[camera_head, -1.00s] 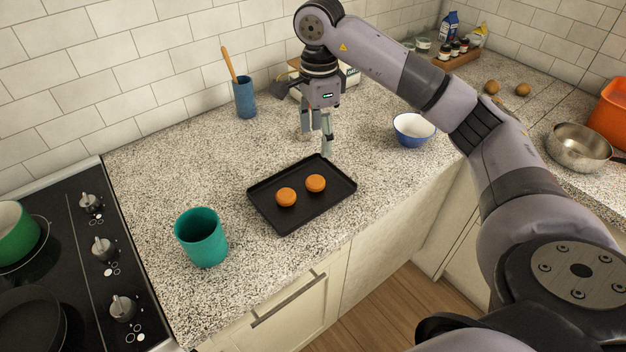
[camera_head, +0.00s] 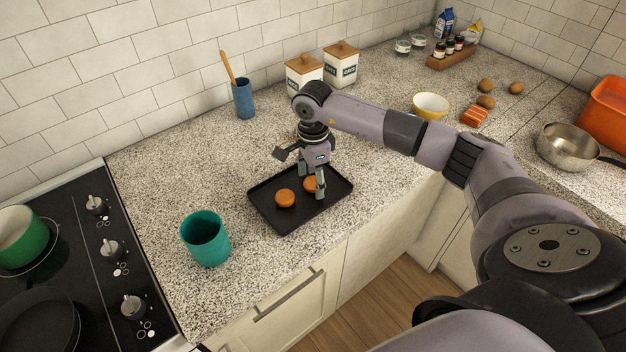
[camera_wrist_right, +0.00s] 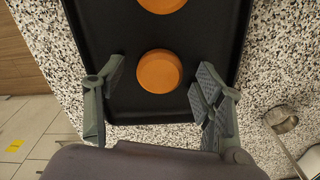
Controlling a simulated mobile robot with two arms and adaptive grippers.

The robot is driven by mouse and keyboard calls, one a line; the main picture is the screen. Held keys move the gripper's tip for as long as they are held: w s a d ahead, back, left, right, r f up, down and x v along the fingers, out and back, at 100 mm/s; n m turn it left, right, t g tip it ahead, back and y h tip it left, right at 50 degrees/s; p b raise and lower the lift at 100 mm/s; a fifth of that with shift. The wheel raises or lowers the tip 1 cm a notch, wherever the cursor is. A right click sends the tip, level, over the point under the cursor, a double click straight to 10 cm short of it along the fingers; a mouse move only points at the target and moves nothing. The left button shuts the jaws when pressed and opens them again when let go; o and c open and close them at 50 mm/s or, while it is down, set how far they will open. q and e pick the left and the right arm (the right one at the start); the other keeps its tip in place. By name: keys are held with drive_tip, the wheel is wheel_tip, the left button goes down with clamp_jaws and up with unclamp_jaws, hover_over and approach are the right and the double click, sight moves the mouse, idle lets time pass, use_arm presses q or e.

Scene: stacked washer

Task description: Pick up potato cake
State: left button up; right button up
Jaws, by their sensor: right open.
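Two round orange potato cakes lie on a black baking tray (camera_head: 282,222) on the counter. The left cake (camera_head: 285,198) is in clear view. The right cake (camera_head: 309,184) is partly hidden by my right gripper (camera_head: 311,187), which is low over the tray with its fingers on either side of that cake. In the right wrist view, the open fingers flank the nearer cake (camera_wrist_right: 159,71) with a gap on both sides, and the other cake (camera_wrist_right: 162,3) shows at the top edge. My left gripper is not in view.
A teal cup (camera_head: 205,240) stands left of the tray. A blue utensil holder (camera_head: 243,98) and two white canisters (camera_head: 341,66) stand by the wall. A yellow bowl (camera_head: 431,106) is behind my arm. The stove (camera_head: 85,255) is at the left.

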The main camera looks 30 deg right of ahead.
drive_tip(key=shift+c, duration=0.5)
drive_tip(key=c, duration=1.1)
drive_tip(key=shift+r, duration=0.1)
wheel_tip(320, 180, up, 14)
drive_tip(key=b, duration=0.4)
wheel_tip(320, 180, up, 6)
drive_tip(key=p, duration=0.1)
hover_over(313, 181)
